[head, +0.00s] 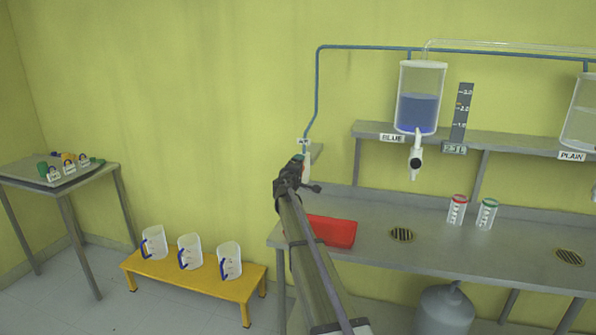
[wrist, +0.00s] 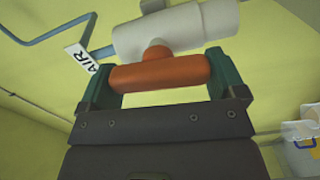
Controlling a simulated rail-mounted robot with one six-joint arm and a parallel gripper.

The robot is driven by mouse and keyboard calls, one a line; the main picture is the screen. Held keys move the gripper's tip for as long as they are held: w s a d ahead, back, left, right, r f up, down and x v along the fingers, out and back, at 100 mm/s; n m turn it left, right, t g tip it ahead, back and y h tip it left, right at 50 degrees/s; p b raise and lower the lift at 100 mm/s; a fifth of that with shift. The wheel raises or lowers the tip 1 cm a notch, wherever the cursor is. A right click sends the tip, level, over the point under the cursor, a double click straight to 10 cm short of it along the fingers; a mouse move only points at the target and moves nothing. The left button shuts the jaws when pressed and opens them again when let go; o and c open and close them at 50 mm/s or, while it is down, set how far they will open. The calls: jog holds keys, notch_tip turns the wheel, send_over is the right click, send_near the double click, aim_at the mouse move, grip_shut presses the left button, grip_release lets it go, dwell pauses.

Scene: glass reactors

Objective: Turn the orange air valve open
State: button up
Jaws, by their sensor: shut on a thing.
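The orange air valve handle (wrist: 158,74) shows in the wrist view as a horizontal bar below a pale grey valve body (wrist: 180,30). A white tag reading AIR (wrist: 80,57) hangs at its left beside the blue pipe. My gripper (wrist: 160,78) is shut on the orange handle, with one green fingertip at each end of the bar. In the head view my gripper (head: 300,162) is at the wall by the AIR tag (head: 303,141), below the blue pipe's lower end. There my arm and gripper hide most of the valve.
A steel bench (head: 370,263) with a red tray (head: 332,231) lies below my gripper. A shelf (head: 365,130) bears the blue vessel (head: 420,97) at right. Red-lidded (head: 457,210) and green-lidded (head: 487,214) jars stand on the bench. A yellow stand (head: 205,280) holds jugs at left.

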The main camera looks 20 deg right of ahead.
jog(key=shift+n, duration=0.6)
jog(key=shift+s+f, duration=0.1)
jog(key=o, duration=0.6)
jog(key=shift+o, duration=0.2)
jog(key=v, duration=1.1)
